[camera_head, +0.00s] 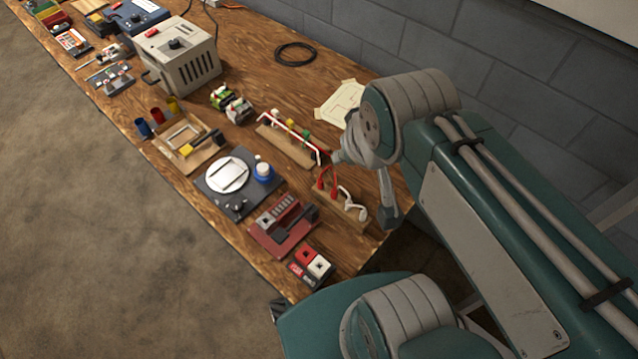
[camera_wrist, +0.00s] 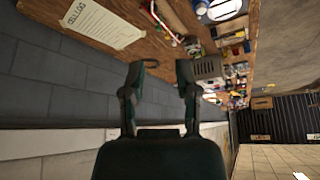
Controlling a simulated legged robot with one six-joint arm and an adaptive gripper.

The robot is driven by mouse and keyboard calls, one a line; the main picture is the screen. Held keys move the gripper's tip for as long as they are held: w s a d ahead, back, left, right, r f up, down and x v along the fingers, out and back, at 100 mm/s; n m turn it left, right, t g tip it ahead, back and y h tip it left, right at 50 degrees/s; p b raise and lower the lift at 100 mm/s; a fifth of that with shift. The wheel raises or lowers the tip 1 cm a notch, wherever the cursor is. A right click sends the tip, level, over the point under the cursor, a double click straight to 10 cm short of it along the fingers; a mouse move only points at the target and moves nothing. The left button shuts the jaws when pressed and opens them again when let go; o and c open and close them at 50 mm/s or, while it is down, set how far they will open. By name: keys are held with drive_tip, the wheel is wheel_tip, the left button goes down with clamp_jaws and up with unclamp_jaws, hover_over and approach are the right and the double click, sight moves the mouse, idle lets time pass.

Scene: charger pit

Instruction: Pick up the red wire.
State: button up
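Some red curved pieces (camera_head: 327,181) stand in a second wooden block beside a white looped piece (camera_head: 352,205). I cannot tell for sure which red piece is the task's wire. My gripper (camera_wrist: 159,75) is open and empty in the wrist view, its two fingers spread apart. In the head view my arm's end hangs over the right side of the bench, and its fingers are unclear.
A black ring (camera_head: 295,54) lies near the block wall (camera_head: 470,60).

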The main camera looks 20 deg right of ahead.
drive_tip(key=shift+d, duration=0.2)
drive_tip(key=o, duration=0.3)
drive_tip(key=shift+w+d, duration=0.1)
drive_tip(key=shift+d, duration=0.2)
drive_tip(key=shift+o, duration=0.2)
drive_tip(key=n+g, duration=0.6)
hover_over(320, 180)
wheel_tip(320, 180, down, 20)
drive_tip(key=shift+r, duration=0.1)
wheel_tip(320, 180, down, 10)
drive_tip(key=shift+f, duration=0.15)
